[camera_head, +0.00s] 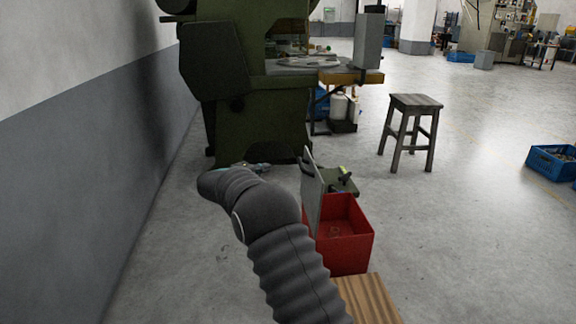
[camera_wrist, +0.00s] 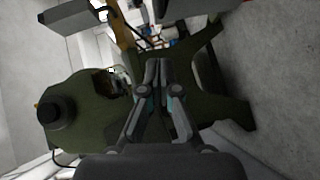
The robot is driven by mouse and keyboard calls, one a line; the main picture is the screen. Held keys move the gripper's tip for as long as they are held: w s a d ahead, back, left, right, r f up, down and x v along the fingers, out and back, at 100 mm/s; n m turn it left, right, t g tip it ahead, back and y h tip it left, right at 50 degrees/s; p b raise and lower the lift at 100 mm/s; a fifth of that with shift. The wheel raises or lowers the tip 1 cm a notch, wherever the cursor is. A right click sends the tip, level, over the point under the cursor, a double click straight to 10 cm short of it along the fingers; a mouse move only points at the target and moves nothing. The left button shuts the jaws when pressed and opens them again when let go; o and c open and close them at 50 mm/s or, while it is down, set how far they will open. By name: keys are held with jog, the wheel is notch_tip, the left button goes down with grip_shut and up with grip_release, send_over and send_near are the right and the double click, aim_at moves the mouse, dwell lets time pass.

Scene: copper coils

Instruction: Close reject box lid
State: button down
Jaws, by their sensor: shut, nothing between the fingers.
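The red reject box (camera_head: 352,252) stands on the floor right of my arm in the head view. Its grey lid (camera_head: 311,192) is open and stands nearly upright along the box's left side. My gripper (camera_wrist: 158,78) is shut and empty in the wrist view, with teal showing at its fingers. In the head view my gripper (camera_head: 252,167) shows small beyond my arm, left of the lid and apart from it. My arm hides part of the box's left side.
The green press (camera_head: 245,90) stands behind, with a work table (camera_head: 350,75) beside it. A wooden stool (camera_head: 412,105) is at the right. A wooden surface (camera_head: 366,298) lies in front of the box. A blue crate (camera_head: 555,163) sits far right. The floor between is clear.

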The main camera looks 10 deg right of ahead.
jog(key=s+d+x, duration=0.1)
jog(key=s+x, duration=0.1)
jog(key=x, duration=1)
jog(key=shift+w+d+f, duration=0.3)
jog(key=shift+d+f, duration=0.05)
jog(key=shift+d, duration=0.35)
jog(key=shift+d+r, duration=0.1)
